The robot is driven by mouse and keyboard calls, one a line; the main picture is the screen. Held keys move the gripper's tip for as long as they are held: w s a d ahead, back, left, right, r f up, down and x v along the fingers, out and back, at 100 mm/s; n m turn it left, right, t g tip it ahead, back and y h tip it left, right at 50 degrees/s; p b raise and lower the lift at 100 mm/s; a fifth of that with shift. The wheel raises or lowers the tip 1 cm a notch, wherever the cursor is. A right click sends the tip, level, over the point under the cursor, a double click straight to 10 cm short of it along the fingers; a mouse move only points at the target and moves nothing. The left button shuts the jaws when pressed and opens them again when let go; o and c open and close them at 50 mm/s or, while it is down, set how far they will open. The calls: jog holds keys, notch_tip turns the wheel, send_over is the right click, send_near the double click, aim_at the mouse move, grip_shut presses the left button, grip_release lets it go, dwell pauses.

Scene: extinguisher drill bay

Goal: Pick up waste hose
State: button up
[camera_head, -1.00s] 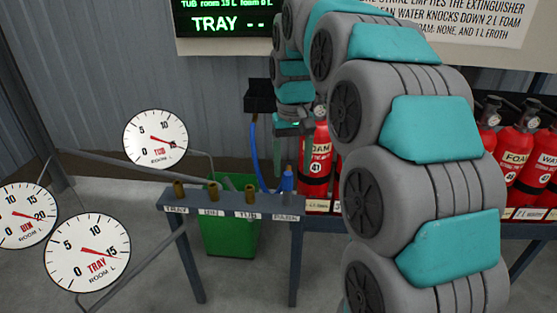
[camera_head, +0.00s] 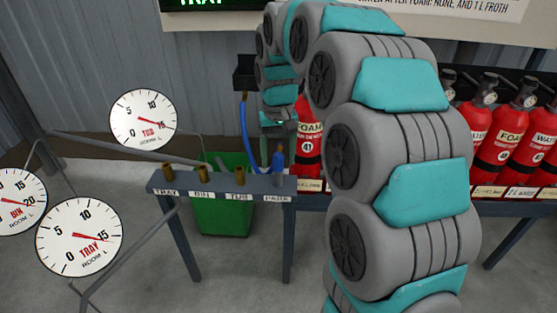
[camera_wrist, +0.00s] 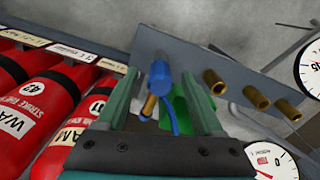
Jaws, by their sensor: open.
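The waste hose is blue; its blue end piece (camera_head: 278,163) stands upright at the PARK place on the grey bench rail. The hose (camera_head: 244,135) hangs from a dark wall bracket and drops behind the rail. In the wrist view the blue end piece (camera_wrist: 161,75) shows between my fingers, with a brass part (camera_wrist: 149,105) and a blue tube below it. My gripper (camera_head: 278,138) is just above the end piece in the head view. In the wrist view my gripper (camera_wrist: 160,100) is open, its two green fingers apart on either side; contact cannot be told.
Brass stubs (camera_head: 202,172) labelled TRAY, BIN and TUB stand left along the rail (camera_head: 222,184). A green bin (camera_head: 222,218) is behind it. Round gauges (camera_head: 79,237) are at left. Red extinguishers (camera_head: 508,135) line the shelf at right, one close beside my gripper.

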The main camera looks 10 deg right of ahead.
jog(key=shift+f, duration=0.45)
jog(key=shift+c, duration=0.4)
grip_shut()
